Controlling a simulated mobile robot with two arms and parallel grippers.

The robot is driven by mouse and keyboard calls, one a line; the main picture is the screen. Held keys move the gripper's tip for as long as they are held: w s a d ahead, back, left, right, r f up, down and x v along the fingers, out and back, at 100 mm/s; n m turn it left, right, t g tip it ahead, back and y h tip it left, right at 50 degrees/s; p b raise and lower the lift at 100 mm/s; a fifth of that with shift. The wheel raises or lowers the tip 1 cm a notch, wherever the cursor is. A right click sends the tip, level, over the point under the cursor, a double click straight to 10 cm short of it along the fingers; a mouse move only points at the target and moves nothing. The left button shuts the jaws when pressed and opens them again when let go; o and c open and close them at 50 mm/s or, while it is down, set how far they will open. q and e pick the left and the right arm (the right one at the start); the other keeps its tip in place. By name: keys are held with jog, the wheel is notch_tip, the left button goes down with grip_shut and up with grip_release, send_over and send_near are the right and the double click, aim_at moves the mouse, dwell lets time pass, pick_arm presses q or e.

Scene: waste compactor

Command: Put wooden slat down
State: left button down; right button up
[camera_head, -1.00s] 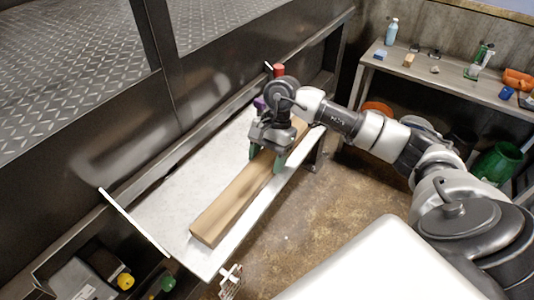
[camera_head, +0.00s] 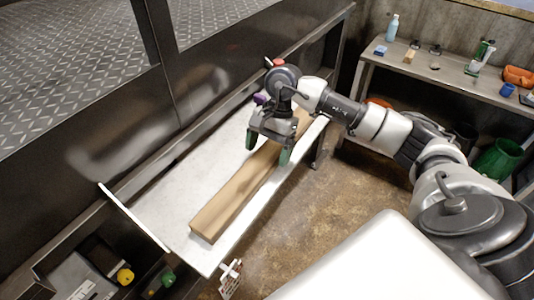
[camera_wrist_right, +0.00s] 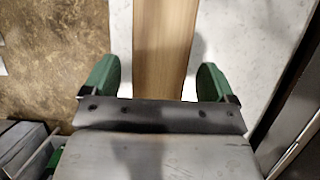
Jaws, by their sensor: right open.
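The wooden slat (camera_head: 233,195) lies flat along the pale metal shelf (camera_head: 165,213), lengthwise from front left to back right. My right gripper (camera_head: 268,150) is over the slat's far half, with its green fingers open on either side. In the right wrist view the slat (camera_wrist_right: 160,45) runs between the two open fingers (camera_wrist_right: 159,82), with a gap on each side. The slat's far part is partly hidden by my gripper. My left gripper is not in view.
A dark machine wall (camera_head: 120,120) borders the shelf. A workbench (camera_head: 450,75) at the back right holds a bottle (camera_head: 392,28) and several small items. A green bucket (camera_head: 498,160) stands below. Yellow (camera_head: 125,277) and green knobs are at front left.

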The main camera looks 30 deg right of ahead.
jog(key=b+v, duration=0.3)
jog(key=v, duration=0.7)
jog(key=shift+d+r, duration=0.2)
jog(key=shift+r, duration=0.1)
